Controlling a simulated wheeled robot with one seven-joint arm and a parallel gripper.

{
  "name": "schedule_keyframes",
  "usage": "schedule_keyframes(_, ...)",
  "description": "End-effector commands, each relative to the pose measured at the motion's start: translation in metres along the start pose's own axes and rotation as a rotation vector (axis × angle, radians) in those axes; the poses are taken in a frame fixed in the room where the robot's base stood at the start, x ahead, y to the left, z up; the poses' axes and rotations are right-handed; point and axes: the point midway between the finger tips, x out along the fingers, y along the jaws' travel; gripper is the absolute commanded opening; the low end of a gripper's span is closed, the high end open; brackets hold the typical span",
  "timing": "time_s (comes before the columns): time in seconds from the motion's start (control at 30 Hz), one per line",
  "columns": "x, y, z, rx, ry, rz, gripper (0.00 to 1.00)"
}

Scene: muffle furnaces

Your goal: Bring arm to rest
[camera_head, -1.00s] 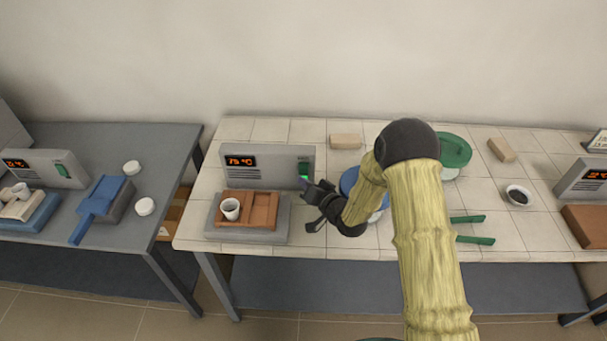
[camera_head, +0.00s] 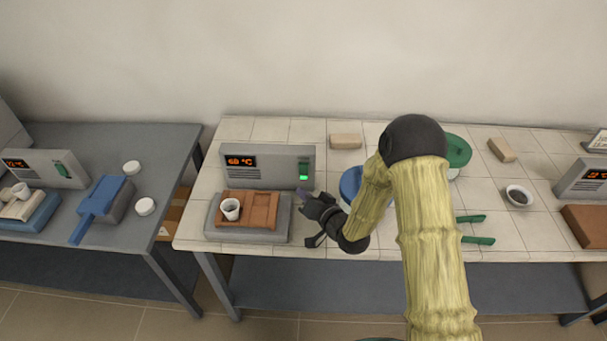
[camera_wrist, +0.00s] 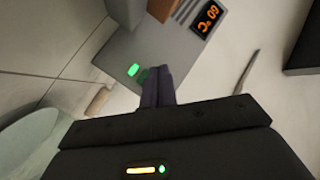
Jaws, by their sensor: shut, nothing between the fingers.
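My gripper (camera_head: 306,198) is shut and empty. It hangs just right of and in front of the middle furnace (camera_head: 270,165), near its lit green switch (camera_head: 303,171), with a visible gap. In the wrist view its closed dark fingers (camera_wrist: 158,85) point toward the furnace's grey panel, close to the green switch (camera_wrist: 133,70). The orange display (camera_head: 241,161) reads about 60 °C. My arm is bent and reaches out over the tiled table.
A white crucible (camera_head: 230,209) stands on the brown brick tray in front of the furnace. Partly behind my arm are a blue round thing (camera_head: 350,184) and a green one (camera_head: 458,151). Green-handled tongs (camera_head: 477,240) and a small bowl (camera_head: 519,195) lie to the right.

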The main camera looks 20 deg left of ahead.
Motion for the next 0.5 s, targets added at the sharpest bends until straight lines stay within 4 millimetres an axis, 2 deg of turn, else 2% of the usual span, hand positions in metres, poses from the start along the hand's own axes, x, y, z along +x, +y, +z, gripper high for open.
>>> schedule_keyframes(0.5, -0.0017, 0.0008, -0.0045, -0.009, -0.003, 0.012, 0.00)
